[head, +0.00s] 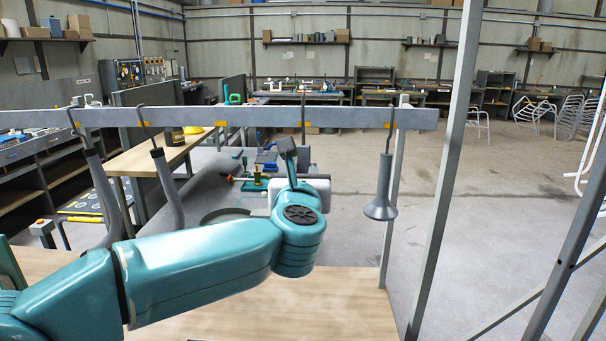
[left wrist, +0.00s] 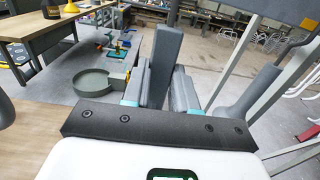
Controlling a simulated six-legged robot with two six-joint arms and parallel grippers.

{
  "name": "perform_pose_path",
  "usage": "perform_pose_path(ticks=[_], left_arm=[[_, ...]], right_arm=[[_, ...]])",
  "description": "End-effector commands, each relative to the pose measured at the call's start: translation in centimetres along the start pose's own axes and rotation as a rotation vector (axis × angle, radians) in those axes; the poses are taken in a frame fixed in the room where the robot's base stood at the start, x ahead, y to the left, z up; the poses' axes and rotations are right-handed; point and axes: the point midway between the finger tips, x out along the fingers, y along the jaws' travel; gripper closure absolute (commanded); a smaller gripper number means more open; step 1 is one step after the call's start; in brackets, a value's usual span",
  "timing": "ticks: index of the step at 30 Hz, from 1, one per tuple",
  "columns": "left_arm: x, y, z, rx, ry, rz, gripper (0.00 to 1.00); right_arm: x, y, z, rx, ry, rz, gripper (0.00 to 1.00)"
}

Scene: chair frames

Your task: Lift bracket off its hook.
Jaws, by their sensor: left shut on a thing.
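The bracket is a flat dark grey bar (head: 288,149) above my left wrist in the head view, tilted, just below the rail's third hook (head: 303,112). In the left wrist view the bracket (left wrist: 164,60) stands up between the two fingers of my left gripper (left wrist: 168,88). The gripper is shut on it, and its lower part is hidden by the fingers. In the head view the gripper is mostly hidden behind my teal wrist. I cannot tell whether the bracket touches the hook. My right gripper is not in view.
A grey rail (head: 250,116) with yellow labels crosses above my arm. Two grey tubular parts (head: 105,190) (head: 167,190) hang at the left, and a flared grey part (head: 382,185) hangs at the right. Metal posts (head: 450,160) stand farther right. A wooden tabletop (head: 330,310) lies below.

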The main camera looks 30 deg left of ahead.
Motion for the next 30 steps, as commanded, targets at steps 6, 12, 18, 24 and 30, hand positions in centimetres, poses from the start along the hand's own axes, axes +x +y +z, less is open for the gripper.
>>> perform_pose_path(ticks=[6,12,18,24,30], left_arm=[[-1.0,0.0,0.2,-0.001,-0.002,0.000,1.00],[-2.6,0.0,0.5,0.000,-0.002,-0.001,1.00],[-4.2,0.0,0.9,-0.001,-0.002,-0.001,1.00],[-5.0,0.0,1.0,-0.001,-0.001,0.000,1.00],[-5.0,0.0,1.0,0.000,0.000,0.001,1.00]], right_arm=[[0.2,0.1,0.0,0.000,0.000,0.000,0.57],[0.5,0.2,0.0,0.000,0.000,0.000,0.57],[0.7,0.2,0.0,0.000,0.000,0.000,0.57],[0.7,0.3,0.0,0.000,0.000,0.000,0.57],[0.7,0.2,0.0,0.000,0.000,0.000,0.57]])
